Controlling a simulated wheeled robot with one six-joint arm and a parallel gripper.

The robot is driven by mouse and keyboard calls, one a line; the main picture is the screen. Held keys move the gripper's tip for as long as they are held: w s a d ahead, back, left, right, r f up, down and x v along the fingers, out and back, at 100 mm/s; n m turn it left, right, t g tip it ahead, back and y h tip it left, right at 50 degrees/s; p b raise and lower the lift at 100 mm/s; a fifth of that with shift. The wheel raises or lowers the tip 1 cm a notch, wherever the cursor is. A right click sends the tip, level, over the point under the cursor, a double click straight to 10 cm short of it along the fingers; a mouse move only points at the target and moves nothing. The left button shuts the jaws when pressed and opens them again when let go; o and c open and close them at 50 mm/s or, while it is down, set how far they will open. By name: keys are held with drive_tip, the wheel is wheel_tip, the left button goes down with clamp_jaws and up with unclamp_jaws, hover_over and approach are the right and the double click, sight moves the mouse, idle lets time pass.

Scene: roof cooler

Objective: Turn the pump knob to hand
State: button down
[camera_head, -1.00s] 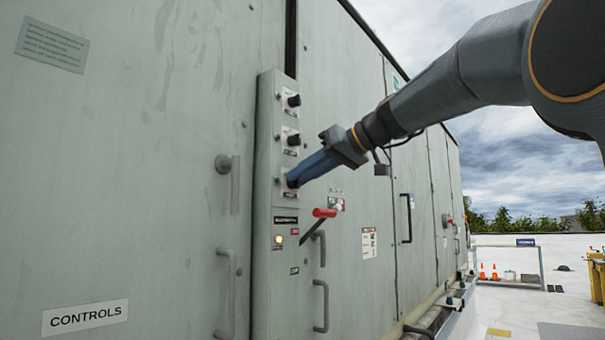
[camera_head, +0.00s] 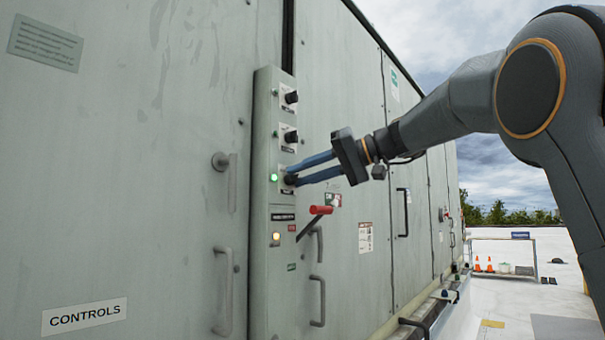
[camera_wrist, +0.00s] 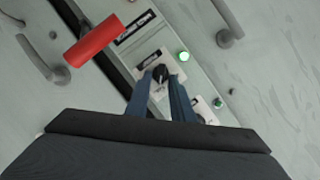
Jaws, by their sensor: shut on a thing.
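A narrow control panel (camera_head: 262,110) carries three black knobs in a column, each on a white plate; their labels are too small to read. The top knob (camera_head: 291,97) and the middle knob (camera_head: 290,136) are free. My gripper (camera_head: 290,176) is at the lowest knob (camera_wrist: 160,73), its blue fingers on either side of it and shut on it. In the wrist view the knob shows between the fingertips (camera_wrist: 160,80). A green lamp (camera_head: 274,177) beside this knob is lit; it also shows in the wrist view (camera_wrist: 183,57).
A red-handled lever (camera_head: 320,210) sticks out just below the gripper and shows close by in the wrist view (camera_wrist: 93,41). A yellowish lamp (camera_head: 276,237) glows lower on the panel. Door handles (camera_head: 222,290) stand out on both sides. Free air lies right of the cabinet.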

idle(0.4)
drive_tip(key=c, duration=1.6)
unclamp_jaws()
drive_tip(key=shift+o, duration=0.2)
drive_tip(key=shift+d, duration=0.1)
drive_tip(key=b+v, duration=0.1)
drive_tip(key=v, duration=0.6)
drive_tip(key=shift+d, duration=0.3)
drive_tip(key=shift+s+r, duration=0.1)
